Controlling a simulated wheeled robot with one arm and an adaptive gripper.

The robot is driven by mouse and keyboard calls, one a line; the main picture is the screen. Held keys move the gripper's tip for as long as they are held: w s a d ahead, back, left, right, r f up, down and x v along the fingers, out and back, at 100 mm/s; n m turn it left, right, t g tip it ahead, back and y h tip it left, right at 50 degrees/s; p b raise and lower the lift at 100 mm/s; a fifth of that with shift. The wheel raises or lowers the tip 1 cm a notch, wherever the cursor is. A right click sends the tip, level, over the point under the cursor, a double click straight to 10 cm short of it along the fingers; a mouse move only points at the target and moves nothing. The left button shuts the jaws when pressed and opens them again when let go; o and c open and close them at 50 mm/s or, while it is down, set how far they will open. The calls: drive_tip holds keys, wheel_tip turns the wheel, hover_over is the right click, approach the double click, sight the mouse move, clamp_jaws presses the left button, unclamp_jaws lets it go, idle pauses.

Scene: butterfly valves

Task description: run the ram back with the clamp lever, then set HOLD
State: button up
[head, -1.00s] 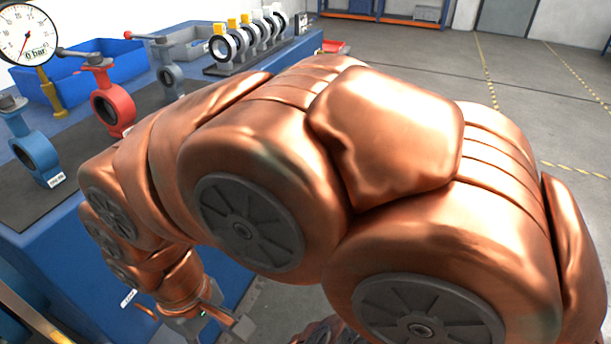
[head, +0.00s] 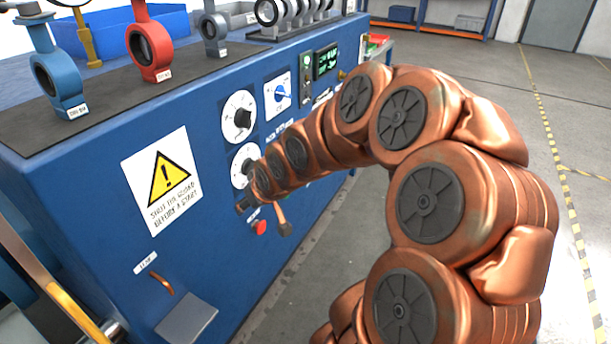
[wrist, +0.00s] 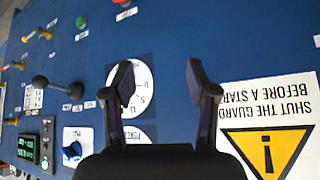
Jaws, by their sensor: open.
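My gripper (wrist: 160,78) is open and empty in the wrist view, its fingers pointing at the blue panel. The left finger overlaps a white dial (wrist: 142,88); contact is not visible. A lever with a dark ball knob (wrist: 40,82) sticks out left of the gripper, apart from it. Its label is too small to read, so I cannot confirm it is the clamp lever. A blue selector knob on a white plate (wrist: 72,150) is at lower left; it also shows in the head view (head: 282,94). Its markings, including any HOLD, are unreadable.
A warning sign (head: 162,180) is left of the dials. Blue and red valves (head: 150,50) stand on the bench top. Floor at right is clear.

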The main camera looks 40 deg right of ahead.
drive_tip(key=w+d+f+m+t+h+b, duration=0.1)
drive_tip(key=w+d+f+t+b, duration=0.15)
drive_tip(key=d, duration=0.35)
drive_tip(key=w+d+f+m+t+b, duration=0.1)
drive_tip(key=w+d+f+t+b, duration=0.1)
drive_tip(key=w+d+f+b, duration=0.3)
drive_tip(key=s+d+r+m+t+h+b, duration=0.1)
drive_tip(key=s+d+t+h+b, duration=0.15)
drive_tip(key=d, duration=0.45)
drive_tip(key=s+d+r+m+t+h+b, duration=0.1)
drive_tip(key=d+r+m+t+h+b, duration=0.15)
drive_tip(key=d, duration=0.55)
drive_tip(key=shift+n+y, duration=0.4)
drive_tip(key=shift+n, duration=0.05)
drive_tip(key=shift+f+b+x, duration=0.2)
drive_tip(key=shift+x, duration=1.5)
drive_tip(key=shift+f+b+x, duration=0.2)
drive_tip(key=shift+x, duration=1.5)
drive_tip(key=shift+a, duration=0.15)
drive_tip(key=shift+c, duration=0.4)
clamp_jaws()
